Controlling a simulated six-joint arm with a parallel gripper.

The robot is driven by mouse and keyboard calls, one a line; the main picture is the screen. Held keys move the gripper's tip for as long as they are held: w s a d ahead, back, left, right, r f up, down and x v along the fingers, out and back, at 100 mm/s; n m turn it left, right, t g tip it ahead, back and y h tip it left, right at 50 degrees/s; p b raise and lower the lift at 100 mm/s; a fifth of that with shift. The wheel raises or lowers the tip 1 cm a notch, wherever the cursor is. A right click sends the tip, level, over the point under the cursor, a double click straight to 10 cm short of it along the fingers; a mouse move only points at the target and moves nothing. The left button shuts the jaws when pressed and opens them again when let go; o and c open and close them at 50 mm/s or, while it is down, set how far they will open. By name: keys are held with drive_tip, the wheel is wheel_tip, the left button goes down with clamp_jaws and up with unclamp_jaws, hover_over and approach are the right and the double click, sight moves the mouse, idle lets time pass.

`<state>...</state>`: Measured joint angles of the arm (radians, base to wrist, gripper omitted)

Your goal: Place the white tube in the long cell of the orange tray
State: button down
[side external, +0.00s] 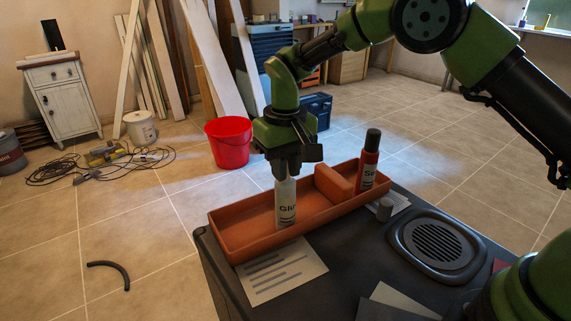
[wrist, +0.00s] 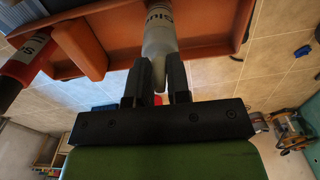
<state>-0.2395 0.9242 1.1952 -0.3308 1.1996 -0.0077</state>
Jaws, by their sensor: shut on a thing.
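The white tube (side external: 286,205), with dark "Glu" lettering, stands upright in the long left cell of the orange tray (side external: 232,243). My gripper (side external: 287,165) is above the tray, pointing down and shut on the tube's upper end. I cannot tell whether the tube's base rests on the cell floor. In the wrist view the tube (wrist: 158,38) runs from between my fingers (wrist: 157,85) into the tray (wrist: 208,48). A red tube with a black cap (side external: 369,165) stands in the short right cell, beyond the orange divider block (side external: 333,184).
The tray lies on a dark case top (side external: 355,250) with a round grille (side external: 438,243). A printed sheet (side external: 275,273) lies in front. A red bucket (side external: 229,142) is on the floor behind.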

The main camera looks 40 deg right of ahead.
drive_tip(key=c, duration=1.1)
unclamp_jaws()
wheel_tip(320, 180, up, 11)
drive_tip(key=s+d+r+m+t+y, duration=0.1)
drive_tip(key=s+d+r+t, duration=0.3)
drive_tip(key=s+r, duration=0.75)
drive_tip(key=s+d+f+t, duration=0.1)
drive_tip(key=s, duration=0.3)
drive_tip(key=s+d+f+m+t, duration=0.1)
drive_tip(key=s+f, duration=0.1)
drive_tip(key=s, duration=0.3)
drive_tip(key=s+d+f+m+t+y, duration=0.1)
drive_tip(key=s+f, duration=0.1)
drive_tip(key=s, duration=0.2)
drive_tip(key=shift+s, duration=0.3)
